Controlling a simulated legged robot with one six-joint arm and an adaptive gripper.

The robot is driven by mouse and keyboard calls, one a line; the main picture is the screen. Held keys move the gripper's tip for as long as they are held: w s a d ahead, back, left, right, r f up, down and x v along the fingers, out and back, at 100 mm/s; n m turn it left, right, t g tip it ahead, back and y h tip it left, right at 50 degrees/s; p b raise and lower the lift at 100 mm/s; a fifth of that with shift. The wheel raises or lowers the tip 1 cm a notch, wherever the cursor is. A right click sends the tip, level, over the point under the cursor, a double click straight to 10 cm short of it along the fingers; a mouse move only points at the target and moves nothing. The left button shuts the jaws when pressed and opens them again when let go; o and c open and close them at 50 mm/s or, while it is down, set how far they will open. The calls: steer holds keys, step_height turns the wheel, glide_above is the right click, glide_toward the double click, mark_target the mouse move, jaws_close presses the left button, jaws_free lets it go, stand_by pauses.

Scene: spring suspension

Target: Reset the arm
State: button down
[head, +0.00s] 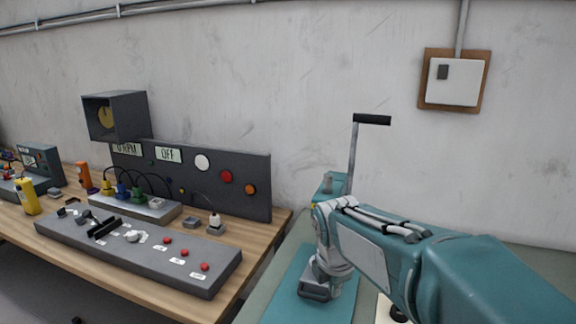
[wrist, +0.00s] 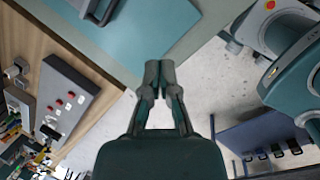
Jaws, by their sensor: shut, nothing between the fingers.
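My gripper (wrist: 159,72) is shut and empty in the wrist view, its two dark fingers meeting at the tips. In that view the tips overlap the edge of the grey-green table (wrist: 215,22) and the pale floor. My teal and grey arm comes in from the lower right in the head view and bends down at the wrist over the teal mat (head: 286,290). The fingers cannot be made out clearly in the head view. Nothing is seen held by my gripper.
A lever with a black handle (head: 371,119) rises from a teal base just behind my wrist. The wooden bench (head: 262,262) on the left carries a grey control panel (head: 150,254), an upright board (head: 255,176) and several coloured parts. A switch box (head: 455,82) hangs on the wall.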

steer(key=s+d+m+t, duration=0.1)
steer(key=s+d+m, duration=0.2)
steer(key=s+m, duration=0.7)
steer(key=s+d+r+m+t, duration=0.1)
steer(key=s+d+m, duration=0.2)
steer(key=s+m, duration=0.7)
steer(key=shift+m+t+y, duration=0.4)
steer(key=shift+m, duration=0.8)
